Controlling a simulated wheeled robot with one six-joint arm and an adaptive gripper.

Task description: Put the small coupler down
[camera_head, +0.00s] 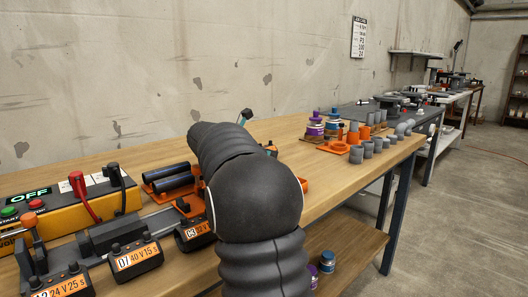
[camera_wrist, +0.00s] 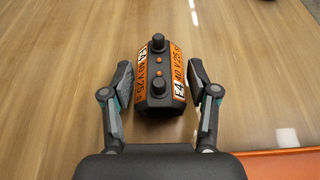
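The small coupler (camera_wrist: 160,75) is a dark block with orange labels reading E4 40 V 25 s, two black knobs and small orange buttons. In the wrist view it sits between the two fingers of my gripper (camera_wrist: 160,85), with a pad close against each side. Bare wooden tabletop (camera_wrist: 60,60) shows around it. I cannot tell whether its underside touches the wood. In the head view my dark arm hides the gripper and the coupler.
An orange tray edge (camera_wrist: 285,163) shows at the lower right of the wrist view. In the head view, black controllers (camera_head: 137,259) and a yellow power box (camera_head: 60,215) stand at left. Dark pipes (camera_head: 172,183) lie behind my arm. Grey fittings (camera_head: 368,148) stand farther right.

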